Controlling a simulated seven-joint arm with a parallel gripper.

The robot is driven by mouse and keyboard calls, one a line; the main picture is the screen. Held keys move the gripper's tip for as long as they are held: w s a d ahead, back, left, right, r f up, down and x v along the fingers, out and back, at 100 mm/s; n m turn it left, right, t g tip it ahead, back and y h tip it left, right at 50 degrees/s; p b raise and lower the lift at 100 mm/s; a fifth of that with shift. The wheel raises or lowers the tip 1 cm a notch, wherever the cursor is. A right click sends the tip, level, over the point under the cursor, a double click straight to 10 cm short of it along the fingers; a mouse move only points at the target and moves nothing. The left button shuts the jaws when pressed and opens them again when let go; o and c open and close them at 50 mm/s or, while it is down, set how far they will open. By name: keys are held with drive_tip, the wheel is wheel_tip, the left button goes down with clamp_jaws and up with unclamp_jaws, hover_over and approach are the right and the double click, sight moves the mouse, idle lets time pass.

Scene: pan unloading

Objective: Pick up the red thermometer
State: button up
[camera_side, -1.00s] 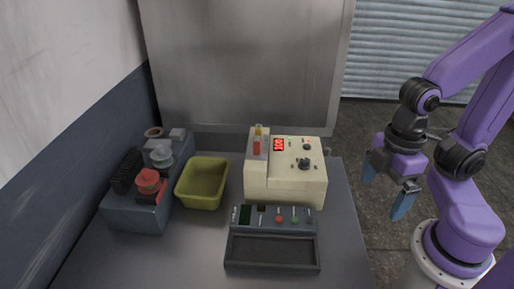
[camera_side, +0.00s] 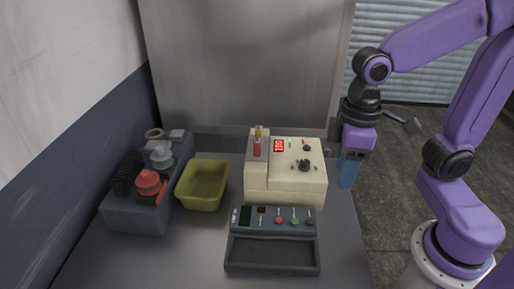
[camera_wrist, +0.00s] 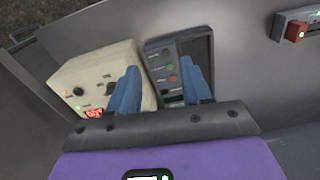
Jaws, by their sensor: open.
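I cannot make out the red piece in the wrist view.
A dark panel with knobs and a shallow tray (camera_side: 272,267) lies in front of the machine. A yellow-green bin (camera_side: 202,203) and a dark blue unit with a red part (camera_side: 135,215) stand to the left. A grey wall panel (camera_side: 240,65) rises behind. The table's front left is clear.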

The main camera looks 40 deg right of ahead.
drive_tip(key=w+a+r+m, duration=0.2)
drive_tip(key=w+r+m, duration=0.15)
drive_tip(key=w, duration=0.35)
drive_tip(key=w+a+r+m, duration=0.2)
drive_tip(key=w+r+m, duration=0.1)
drive_tip(key=w+m, duration=0.25)
drive_tip(key=m, duration=0.8)
approach(257, 140)
wheel_tip(257, 140, down, 11)
drive_tip(key=shift+w+f, duration=0.1)
drive_tip(key=shift+f, duration=0.05)
clamp_jaws()
